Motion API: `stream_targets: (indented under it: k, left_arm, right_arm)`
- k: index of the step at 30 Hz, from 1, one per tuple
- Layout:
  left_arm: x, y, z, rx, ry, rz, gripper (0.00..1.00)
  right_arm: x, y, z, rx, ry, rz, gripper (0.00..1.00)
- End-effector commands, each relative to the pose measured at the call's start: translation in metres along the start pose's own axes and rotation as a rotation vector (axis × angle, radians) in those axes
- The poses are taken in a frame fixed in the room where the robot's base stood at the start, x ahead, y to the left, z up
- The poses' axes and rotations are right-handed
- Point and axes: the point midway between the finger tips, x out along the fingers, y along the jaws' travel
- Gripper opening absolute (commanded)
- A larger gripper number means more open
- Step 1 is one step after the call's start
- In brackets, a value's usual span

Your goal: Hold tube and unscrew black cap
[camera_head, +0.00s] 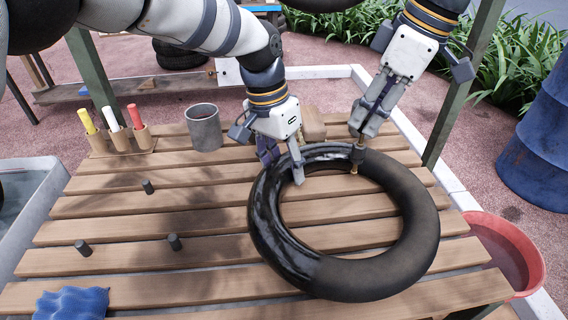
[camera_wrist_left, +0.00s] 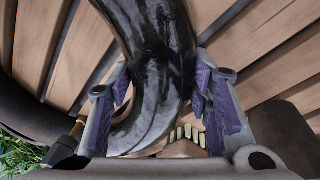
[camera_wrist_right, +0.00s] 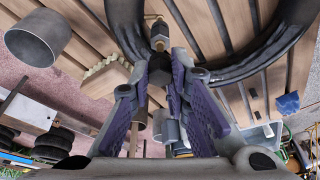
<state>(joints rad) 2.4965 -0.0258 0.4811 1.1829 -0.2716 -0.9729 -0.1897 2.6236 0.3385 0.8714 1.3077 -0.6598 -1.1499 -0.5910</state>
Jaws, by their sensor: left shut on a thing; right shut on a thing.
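The black tube (camera_head: 405,250) lies flat on the slatted table, its left part glossy. My left gripper (camera_head: 281,172) is shut on the tube's upper left part; the left wrist view shows the glossy tube (camera_wrist_left: 160,60) between its purple pads. The brass valve (camera_head: 355,158) stands at the tube's top; it also shows in the right wrist view (camera_wrist_right: 158,38). My right gripper (camera_head: 358,138) points down at the valve and is shut on the dark cap (camera_wrist_right: 160,70), which its fingers partly hide. I cannot tell whether the cap is still threaded on the valve.
A grey metal cup (camera_head: 204,130), a holder with coloured sticks (camera_head: 125,140) and a wooden brush (camera_head: 312,125) are at the back. A blue cloth (camera_head: 72,304) lies front left.

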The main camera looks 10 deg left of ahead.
Motion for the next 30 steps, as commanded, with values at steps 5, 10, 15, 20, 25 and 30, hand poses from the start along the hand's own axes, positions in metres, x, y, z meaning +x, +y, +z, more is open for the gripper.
stream_targets:
  k: [5, 10, 15, 20, 25, 30]
  left_arm:
    - [0.0000, 0.0000, -0.0001, -0.001, 0.000, 0.000, 0.07]
    - [0.0000, 0.0001, -0.0001, 0.000, 0.000, 0.000, 0.07]
    - [0.0000, 0.0000, -0.0001, -0.001, 0.000, 0.000, 0.07]
    - [0.0000, 0.0000, -0.0001, 0.000, 0.000, 0.000, 0.07]
    - [0.0000, -0.0001, -0.0001, 0.000, 0.000, 0.000, 0.07]
    - [-0.0001, -0.0001, -0.0001, 0.000, 0.000, 0.000, 0.07]
  right_arm:
    - [0.0000, 0.0003, -0.0005, -0.132, 0.000, -0.041, 0.00]
    - [0.0000, 0.0003, -0.0004, -0.135, 0.000, -0.042, 0.00]
    - [0.0006, 0.0018, -0.0012, -0.338, 0.000, -0.106, 0.00]
    - [-0.0002, 0.0017, -0.0007, -0.397, 0.000, -0.123, 0.00]
    - [0.0006, 0.0024, -0.0012, -0.444, -0.001, -0.138, 0.00]
    - [0.0005, 0.0031, -0.0018, -0.650, -0.001, -0.201, 0.00]
